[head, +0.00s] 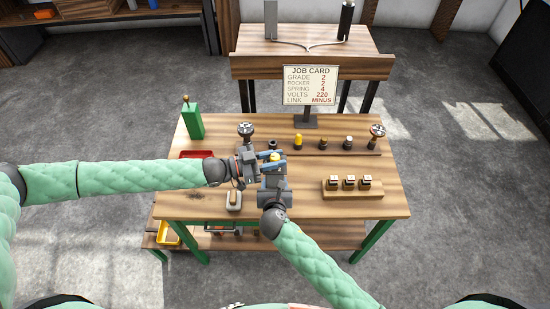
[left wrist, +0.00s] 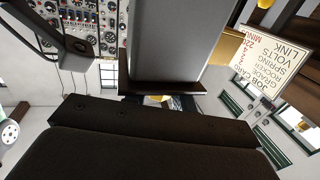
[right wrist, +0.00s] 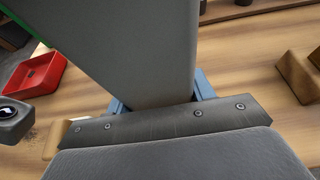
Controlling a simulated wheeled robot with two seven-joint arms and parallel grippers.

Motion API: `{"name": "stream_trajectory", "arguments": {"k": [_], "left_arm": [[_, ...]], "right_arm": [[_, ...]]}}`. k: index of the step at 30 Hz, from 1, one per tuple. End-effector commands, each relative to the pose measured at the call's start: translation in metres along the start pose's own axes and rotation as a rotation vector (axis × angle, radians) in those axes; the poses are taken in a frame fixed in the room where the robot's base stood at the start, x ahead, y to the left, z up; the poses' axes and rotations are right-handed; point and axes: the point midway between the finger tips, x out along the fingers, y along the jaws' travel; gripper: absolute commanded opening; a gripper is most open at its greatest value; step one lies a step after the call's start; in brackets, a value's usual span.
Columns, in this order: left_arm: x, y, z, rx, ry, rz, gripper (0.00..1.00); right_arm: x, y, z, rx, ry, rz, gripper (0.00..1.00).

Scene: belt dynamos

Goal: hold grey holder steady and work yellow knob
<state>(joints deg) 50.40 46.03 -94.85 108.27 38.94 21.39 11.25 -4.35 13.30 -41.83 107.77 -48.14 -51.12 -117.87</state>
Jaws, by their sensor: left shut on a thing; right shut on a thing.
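The yellow knob (head: 274,157) shows as a small yellow cap among the fingers near the middle of the bench. My left gripper (head: 263,161) comes from the left and appears shut on the knob. A small yellow patch (left wrist: 154,98) shows beyond my gripper's dark edge in the left wrist view. My right gripper (head: 273,174) comes from the front, just below the knob, and appears shut on the grey holder. The holder is mostly hidden by the two hands. In the right wrist view the blue parts (right wrist: 203,86) show either side of my grey hand, and the grip itself is hidden.
A job card (head: 310,85) stands at the back. Several small coloured pieces (head: 298,141) stand on a rail behind. A wooden block (head: 353,194) with small parts lies right; a red tray (head: 197,154) and green box (head: 193,120) lie left. The bench's front right is clear.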

Motion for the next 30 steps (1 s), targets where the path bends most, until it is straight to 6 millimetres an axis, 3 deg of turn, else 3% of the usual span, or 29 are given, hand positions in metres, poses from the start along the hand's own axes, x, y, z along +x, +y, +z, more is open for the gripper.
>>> {"name": "stream_trajectory", "arguments": {"k": [12,13,16,25,30], "left_arm": [[0.000,0.000,-0.001,0.000,0.000,0.014,0.03],[0.000,0.000,-0.001,0.000,0.000,0.014,0.30],[0.000,0.000,-0.001,0.000,0.000,0.014,0.47],[-0.002,0.000,0.000,0.000,-0.001,0.013,0.47],[-0.016,-0.001,0.000,0.000,-0.003,0.011,0.47]], "right_arm": [[-0.001,0.001,0.000,-0.002,0.000,0.002,0.14],[-0.001,0.001,0.000,-0.002,0.000,0.002,0.14],[0.000,0.001,0.000,-0.002,0.000,0.001,0.14],[0.000,0.000,0.001,-0.001,-0.001,0.000,0.14],[0.000,0.000,0.001,-0.001,-0.001,0.000,0.14]]}}
